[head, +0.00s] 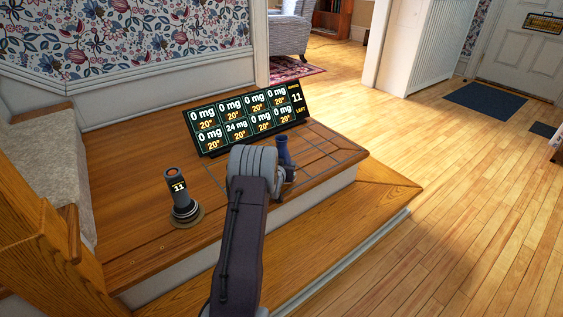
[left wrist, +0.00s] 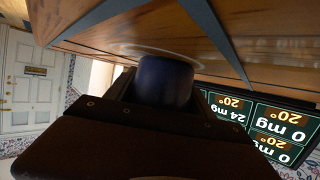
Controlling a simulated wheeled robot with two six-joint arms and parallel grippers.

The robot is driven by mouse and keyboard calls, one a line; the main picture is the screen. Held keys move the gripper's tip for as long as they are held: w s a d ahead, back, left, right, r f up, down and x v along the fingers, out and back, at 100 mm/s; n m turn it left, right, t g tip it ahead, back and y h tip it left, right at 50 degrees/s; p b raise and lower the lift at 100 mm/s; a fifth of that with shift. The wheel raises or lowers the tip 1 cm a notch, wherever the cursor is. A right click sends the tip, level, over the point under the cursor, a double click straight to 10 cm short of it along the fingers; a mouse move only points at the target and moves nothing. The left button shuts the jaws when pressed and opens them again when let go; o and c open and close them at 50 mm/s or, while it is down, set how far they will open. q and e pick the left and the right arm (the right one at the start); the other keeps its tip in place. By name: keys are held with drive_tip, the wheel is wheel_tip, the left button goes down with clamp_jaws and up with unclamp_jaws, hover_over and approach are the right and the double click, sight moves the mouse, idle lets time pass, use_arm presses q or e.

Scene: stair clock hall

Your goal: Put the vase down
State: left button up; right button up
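The vase (head: 283,150) is dark blue and upright, with a flared top, over the lined grid on the wooden landing (head: 130,255). My left gripper (head: 286,174) is around its lower part. In the left wrist view, which is upside down, the vase (left wrist: 165,82) sits between the two fingers and my left gripper (left wrist: 165,98) is shut on it. The vase's end is close to the wood beside a pale ring; I cannot tell whether it touches. The arm hides part of the grid. My right gripper is not in view.
A display panel (head: 250,116) with several tiles stands just behind the vase; one tile reads 24 mg, the others 0 mg. A dark cylinder device (head: 178,190) reading 11 stands left on a round base. Grid cells (head: 325,150) right of the vase are clear. The landing edge drops to a lower step.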

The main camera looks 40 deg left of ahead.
sight(286, 152)
use_arm(q)
drive_tip(key=c, duration=0.9)
drive_tip(key=r+p, duration=0.3)
drive_tip(key=d+r+p, duration=0.1)
drive_tip(key=r+p, duration=0.1)
drive_tip(key=shift+w+r, duration=0.2)
drive_tip(key=shift+r, duration=0.05)
drive_tip(key=w+d+r+p, duration=0.1)
drive_tip(key=d+r+p, duration=0.2)
drive_tip(key=r+p, duration=0.1)
drive_tip(key=w+d+r+p, duration=0.2)
drive_tip(key=d+r+p, duration=0.1)
drive_tip(key=r+p, duration=0.1)
drive_tip(key=w+d+r+p, duration=0.1)
drive_tip(key=d+r+p, duration=0.2)
drive_tip(key=r+p, duration=0.1)
drive_tip(key=shift+w+d+r+p, duration=0.15)
drive_tip(key=shift+w+d+p, duration=0.05)
drive_tip(key=shift+d+p, duration=0.1)
